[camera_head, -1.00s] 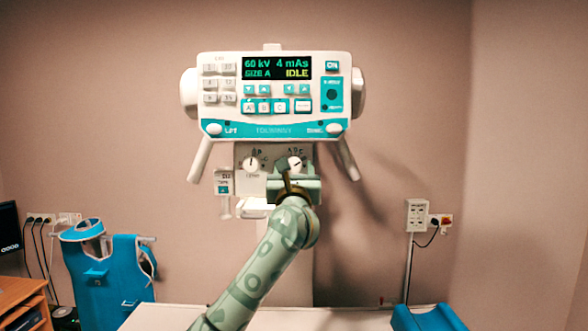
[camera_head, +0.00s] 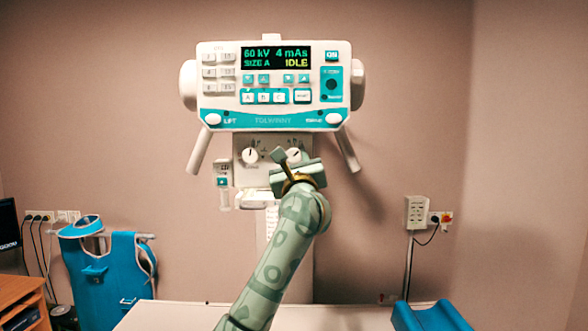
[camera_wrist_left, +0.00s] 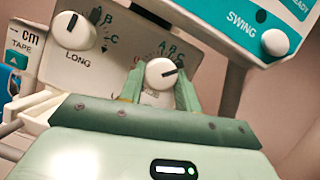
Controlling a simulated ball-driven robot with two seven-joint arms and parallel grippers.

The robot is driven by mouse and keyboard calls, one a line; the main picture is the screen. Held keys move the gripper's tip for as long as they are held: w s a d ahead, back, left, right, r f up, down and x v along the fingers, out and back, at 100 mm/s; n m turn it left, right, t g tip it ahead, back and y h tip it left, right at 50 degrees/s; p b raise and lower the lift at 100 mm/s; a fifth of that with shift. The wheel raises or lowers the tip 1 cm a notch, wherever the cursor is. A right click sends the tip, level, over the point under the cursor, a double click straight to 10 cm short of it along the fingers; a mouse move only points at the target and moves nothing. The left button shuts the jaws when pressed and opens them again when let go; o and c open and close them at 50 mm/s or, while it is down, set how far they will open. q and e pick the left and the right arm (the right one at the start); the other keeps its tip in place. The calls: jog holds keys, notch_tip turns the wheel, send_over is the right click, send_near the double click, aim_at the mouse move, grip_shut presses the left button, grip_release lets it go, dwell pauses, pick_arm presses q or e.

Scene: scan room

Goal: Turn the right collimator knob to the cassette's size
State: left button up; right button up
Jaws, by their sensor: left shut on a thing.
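The right collimator knob (camera_head: 294,154) is a white dial on the panel under the console. In the left wrist view this knob (camera_wrist_left: 160,76) sits between the two green fingers of my left gripper (camera_wrist_left: 158,84), which is shut on it. Its dark pointer line points right and slightly up, near the C of the A, B, C marks. The console display (camera_head: 276,57) reads SIZE A and IDLE. No cassette is recognisable. My right gripper is out of view.
The console (camera_head: 270,90) hangs above the panel, with handles angling down on both sides. A tape holder (camera_head: 223,182) is left of the panel. A white table top (camera_head: 160,316) spans below. A blue apron (camera_head: 110,265) hangs at left.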

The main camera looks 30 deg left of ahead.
pick_arm(q)
jog(key=n+g+y+b, duration=0.1)
jog(key=n, duration=0.1)
jog(key=n+g+b, duration=0.1)
jog(key=n+b, duration=0.1)
jog(key=n, duration=0.1)
jog(key=shift+w+d+f+y, duration=0.1)
jog(key=shift+w+d+y, duration=0.1)
jog(key=shift+y, duration=0.2)
jog(key=n+g+b, duration=0.2)
jog(key=n, duration=0.3)
jog(key=shift+r, duration=0.2)
jog(key=n, duration=0.1)
jog(key=n+g, duration=0.1)
jog(key=shift+d+r+n+y, duration=0.1)
jog(key=shift+r+n+y, duration=0.05)
jog(key=shift+n+y, duration=0.2)
jog(key=shift+r+n+g, duration=0.1)
jog(key=shift+n+g, duration=0.7)
jog(key=shift+n, duration=0.65)
jog(key=o, duration=1)
